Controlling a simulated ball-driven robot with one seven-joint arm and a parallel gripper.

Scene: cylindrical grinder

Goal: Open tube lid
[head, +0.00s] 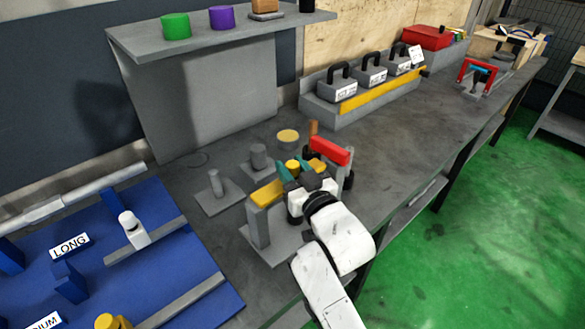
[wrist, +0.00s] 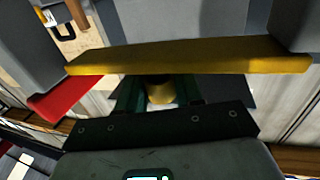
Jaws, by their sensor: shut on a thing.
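My gripper (head: 293,171) has teal fingers, and they are shut on a small round yellow cap (head: 292,166) at the grey stand. In the wrist view the yellow cap (wrist: 161,91) sits between the two fingers (wrist: 160,96), partly hidden behind a yellow bar (wrist: 190,55). The tube body below the cap is hidden by my gripper and the bar. In the head view the yellow bar (head: 266,193) lies on the grey upright post of the stand (head: 259,228), and a red bar (head: 330,151) stands behind my gripper.
A grey peg stand (head: 215,187) and a grey cylinder block (head: 258,158) stand left of my gripper. A tan disc (head: 288,136) lies behind. A blue tray (head: 90,262) fills the left front. Black-handled weights (head: 372,74) line the back. The bench (head: 415,140) to the right is clear.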

